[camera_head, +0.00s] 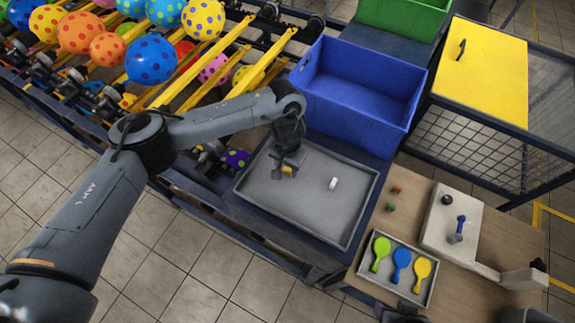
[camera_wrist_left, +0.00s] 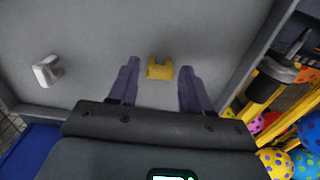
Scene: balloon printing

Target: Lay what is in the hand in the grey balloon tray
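The grey balloon tray (camera_head: 300,215) is a shallow, rimmed tray in the middle of the head view; its floor also fills much of the left wrist view (camera_wrist_left: 100,30). My left gripper (camera_head: 287,168) points down over the tray's upper left part. In the left wrist view its two fingers (camera_wrist_left: 160,82) stand apart, with a small yellow notched piece (camera_wrist_left: 160,68) between their tips. Gaps show on both sides of the piece, and it seems to lie on the tray floor. A small white piece (camera_head: 334,183) lies in the tray to the right. My right gripper is not seen.
A blue bin (camera_head: 350,105) stands behind the tray. A rack of spotted balloons (camera_head: 150,60) is at the upper left. A wooden table (camera_head: 405,190) with paddles in a small tray (camera_head: 380,265) is at the right. The tray's front half is clear.

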